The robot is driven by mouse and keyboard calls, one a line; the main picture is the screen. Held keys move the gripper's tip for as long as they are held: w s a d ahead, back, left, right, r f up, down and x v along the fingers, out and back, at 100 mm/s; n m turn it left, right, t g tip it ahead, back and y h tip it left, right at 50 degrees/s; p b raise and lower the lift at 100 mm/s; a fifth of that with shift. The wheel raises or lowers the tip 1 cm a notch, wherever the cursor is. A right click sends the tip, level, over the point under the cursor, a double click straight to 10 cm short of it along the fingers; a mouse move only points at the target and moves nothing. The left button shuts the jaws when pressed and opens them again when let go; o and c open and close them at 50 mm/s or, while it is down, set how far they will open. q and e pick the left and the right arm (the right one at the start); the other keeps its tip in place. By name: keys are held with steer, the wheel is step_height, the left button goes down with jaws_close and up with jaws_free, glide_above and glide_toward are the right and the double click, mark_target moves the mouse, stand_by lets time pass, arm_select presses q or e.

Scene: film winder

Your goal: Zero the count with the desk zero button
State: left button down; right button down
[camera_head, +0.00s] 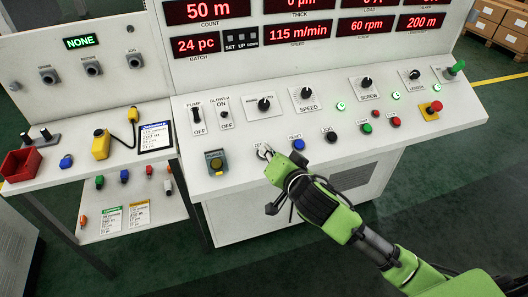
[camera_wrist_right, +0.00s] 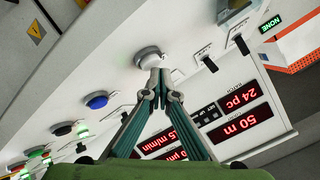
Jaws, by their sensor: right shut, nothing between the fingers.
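The white zero button (camera_wrist_right: 150,57) sits on the sloped desk face, left of the blue reset button (camera_head: 298,144). In the head view my right gripper (camera_head: 266,154) covers most of it and part of its label. In the wrist view the right gripper (camera_wrist_right: 158,77) is shut and empty, its fingertips overlapping the button's edge. I cannot tell whether they touch or press it. The count display (camera_head: 207,9) reads 50 m; it also shows in the wrist view (camera_wrist_right: 240,125). My left gripper is not in view.
The black jog button (camera_head: 331,136) is farther right, with several knobs above on the desk. A yellow-based button (camera_head: 215,162) is to the left. The pump switch (camera_head: 196,116) and blower switch (camera_head: 224,115) stand above left. A side table (camera_head: 100,165) holds small items.

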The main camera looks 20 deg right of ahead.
steer(key=shift+w+f, duration=0.2)
steer(key=shift+f, duration=0.25)
stand_by(0.3)
stand_by(0.3)
steer(key=shift+s+r+p, duration=0.45)
steer(key=shift+r+p, duration=0.2)
steer(key=shift+r, duration=0.2)
steer(key=shift+r+p, duration=0.4)
steer(key=s+r+p, duration=0.1)
steer(key=r+p, duration=0.1)
steer(key=s+r+p, duration=0.1)
steer(key=shift+s+r+p, duration=0.1)
steer(key=shift+r+p, duration=0.25)
